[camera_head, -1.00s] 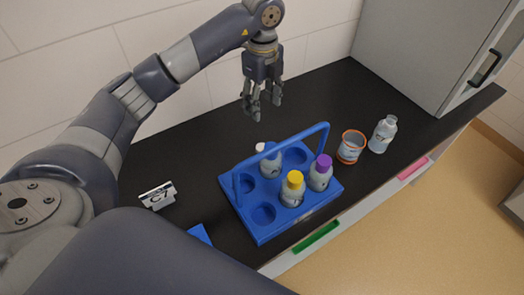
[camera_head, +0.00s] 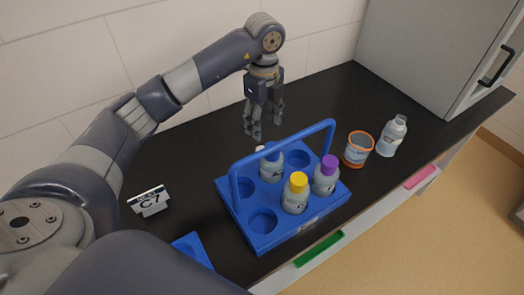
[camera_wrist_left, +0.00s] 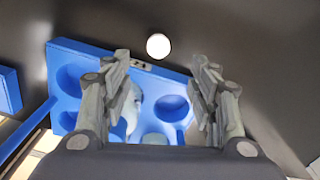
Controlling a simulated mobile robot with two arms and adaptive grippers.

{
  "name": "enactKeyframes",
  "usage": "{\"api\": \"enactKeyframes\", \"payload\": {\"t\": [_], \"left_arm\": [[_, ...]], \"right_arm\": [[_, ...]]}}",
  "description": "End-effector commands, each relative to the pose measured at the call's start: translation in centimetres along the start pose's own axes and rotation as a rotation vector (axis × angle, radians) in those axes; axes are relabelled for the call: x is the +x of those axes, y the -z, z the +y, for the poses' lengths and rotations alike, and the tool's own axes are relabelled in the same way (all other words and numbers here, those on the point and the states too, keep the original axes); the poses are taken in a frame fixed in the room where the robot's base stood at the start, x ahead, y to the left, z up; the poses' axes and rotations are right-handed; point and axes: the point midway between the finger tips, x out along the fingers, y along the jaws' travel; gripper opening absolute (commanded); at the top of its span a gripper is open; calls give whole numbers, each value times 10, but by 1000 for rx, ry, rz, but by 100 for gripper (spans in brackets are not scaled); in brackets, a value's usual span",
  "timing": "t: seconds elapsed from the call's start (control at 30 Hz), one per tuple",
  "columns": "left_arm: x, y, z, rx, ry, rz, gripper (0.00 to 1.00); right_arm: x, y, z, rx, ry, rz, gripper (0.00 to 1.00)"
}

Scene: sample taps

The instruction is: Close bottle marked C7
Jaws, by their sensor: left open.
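My left gripper (camera_head: 262,130) is open and empty, pointing down above the counter behind the blue carrier (camera_head: 262,245). In the left wrist view its fingers (camera_wrist_left: 160,95) are spread wide. A small round white cap (camera_wrist_left: 158,46) shows beyond the carrier's edge there; in the head view it is mostly hidden behind the handle. The carrier holds a bottle (camera_head: 271,168) in its back row, partly behind the handle, plus a yellow-capped bottle (camera_head: 296,197) and a purple-capped bottle (camera_head: 326,178). A small sign (camera_head: 151,202) reads C7; I cannot read the bottle markings.
An orange-rimmed cup (camera_head: 358,150) and another bottle (camera_head: 391,136) stand right of the carrier. A grey cabinet (camera_head: 420,50) is at the back right. A blue object (camera_head: 193,250) lies at the front left. The carrier's arched handle (camera_head: 285,148) rises near the gripper.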

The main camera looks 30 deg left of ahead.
Motion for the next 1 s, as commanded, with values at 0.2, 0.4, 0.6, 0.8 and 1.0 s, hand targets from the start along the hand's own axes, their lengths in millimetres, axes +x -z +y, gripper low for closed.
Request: {"api": "enactKeyframes", "payload": {"t": [0.2, 0.4, 0.6, 0.8, 1.0], "left_arm": [[35, 0, 1, -2, -3, 0, 55], [47, 0, 0, -1, 0, 0, 55], [47, 0, 0, 0, 0, 0, 55], [61, -1, 3, 0, -5, 0, 55], [91, -2, 4, 0, -4, 1, 55]], "right_arm": [[-7, -6, -1, 0, 1, -10, 68], [-8, -4, -1, 0, 1, -7, 68], [-7, -1, -1, 0, 1, -2, 68], [-17, 1, -2, 1, 2, 0, 68], [-25, 3, -2, 1, 2, 1, 68]]}}
